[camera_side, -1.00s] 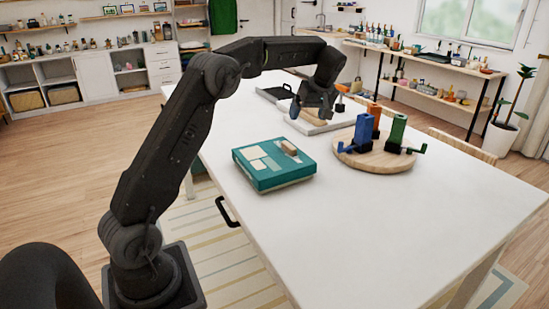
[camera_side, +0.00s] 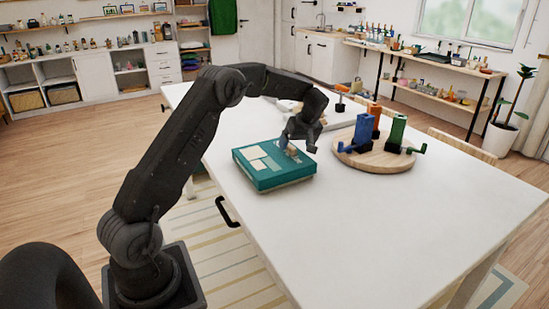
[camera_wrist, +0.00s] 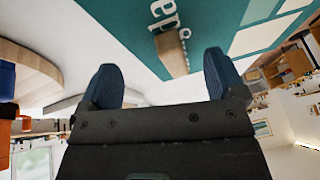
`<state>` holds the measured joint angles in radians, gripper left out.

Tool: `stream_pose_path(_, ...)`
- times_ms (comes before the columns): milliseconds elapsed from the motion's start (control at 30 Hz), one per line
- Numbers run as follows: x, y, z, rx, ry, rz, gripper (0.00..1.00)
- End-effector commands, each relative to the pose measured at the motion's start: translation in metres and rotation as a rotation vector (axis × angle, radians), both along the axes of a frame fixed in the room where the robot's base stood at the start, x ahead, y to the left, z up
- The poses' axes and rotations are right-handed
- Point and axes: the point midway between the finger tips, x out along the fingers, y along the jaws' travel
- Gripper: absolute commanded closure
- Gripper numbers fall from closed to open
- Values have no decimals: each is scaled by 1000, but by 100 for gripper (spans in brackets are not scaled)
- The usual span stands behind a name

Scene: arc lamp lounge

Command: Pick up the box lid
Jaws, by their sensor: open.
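The teal box lid (camera_side: 255,160) sits flat on its box on the white table, with pale labels and a small wooden handle (camera_side: 291,151) on top. My gripper (camera_side: 298,143) is at the right part of the lid, close over the handle and partly hiding it. In the wrist view, the lid (camera_wrist: 225,22) fills the top, and its wooden handle (camera_wrist: 171,54) lies between and just beyond the two blue fingertips of my open gripper (camera_wrist: 162,75). No contact with the handle is visible.
A round wooden board (camera_side: 370,164) with blue, orange and green upright pieces stands close to the right of my gripper. A pale board (camera_side: 343,118) lies behind. The front and right of the white table (camera_side: 390,235) are clear.

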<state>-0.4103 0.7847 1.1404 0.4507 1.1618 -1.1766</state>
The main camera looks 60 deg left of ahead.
Motion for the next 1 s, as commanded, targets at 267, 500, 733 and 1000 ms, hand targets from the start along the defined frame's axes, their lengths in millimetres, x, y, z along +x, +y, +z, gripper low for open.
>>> stream_pose_path(267, -2, 6, -13, 1, 0, 0, 11)
stream_pose_path(500, -1, 6, -13, 0, 0, 0, 24)
stream_pose_path(733, -1, 6, -13, 0, 0, 0, 46)
stream_pose_path(1000, -2, 6, -13, 0, 1, -1, 66)
